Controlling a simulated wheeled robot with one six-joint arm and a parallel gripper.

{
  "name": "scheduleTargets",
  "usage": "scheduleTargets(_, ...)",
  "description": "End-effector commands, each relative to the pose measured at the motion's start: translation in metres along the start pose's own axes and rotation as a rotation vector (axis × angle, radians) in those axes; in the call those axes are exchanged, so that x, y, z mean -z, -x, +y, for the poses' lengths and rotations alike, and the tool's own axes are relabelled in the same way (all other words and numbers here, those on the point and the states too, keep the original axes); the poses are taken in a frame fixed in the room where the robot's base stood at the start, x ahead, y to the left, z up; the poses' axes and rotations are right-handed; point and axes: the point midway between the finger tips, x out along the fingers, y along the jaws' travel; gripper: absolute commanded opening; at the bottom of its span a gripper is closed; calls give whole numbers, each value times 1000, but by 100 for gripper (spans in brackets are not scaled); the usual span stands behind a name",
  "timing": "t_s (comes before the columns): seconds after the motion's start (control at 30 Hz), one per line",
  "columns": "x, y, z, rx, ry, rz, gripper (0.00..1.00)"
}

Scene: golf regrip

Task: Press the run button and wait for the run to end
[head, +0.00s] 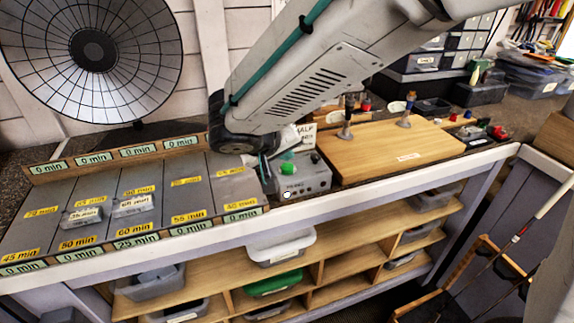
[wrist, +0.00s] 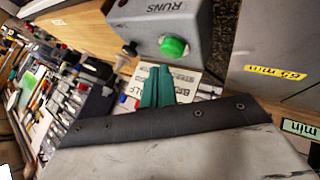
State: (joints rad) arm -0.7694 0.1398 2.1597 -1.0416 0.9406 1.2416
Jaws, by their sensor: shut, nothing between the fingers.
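The grey run box (head: 312,180) stands on the bench left of the wooden board, with a green button (head: 288,168) on it. In the wrist view the box (wrist: 190,15) is lettered "RUNS" and the green button (wrist: 174,47) is in plain sight. My gripper (wrist: 158,70) shows teal fingers, shut and empty. Its tips lie close to the green button in the wrist picture, with a visible gap between them. In the head view my arm comes down beside the box and the fingertips are hard to make out. I cannot tell whether the button is pressed.
Left of the box is a grey panel (head: 185,196) with yellow and green minute labels and two small tagged blocks. A lettered card (head: 305,131) stands behind the box. A wooden board (head: 385,155) lies to the right. Shelves with bins (head: 280,245) are below.

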Motion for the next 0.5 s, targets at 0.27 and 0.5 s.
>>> scheduleTargets(0.27,0,0,0,0,0,0,0)
scheduleTargets(0.5,-2,-3,-2,0,1,-1,0)
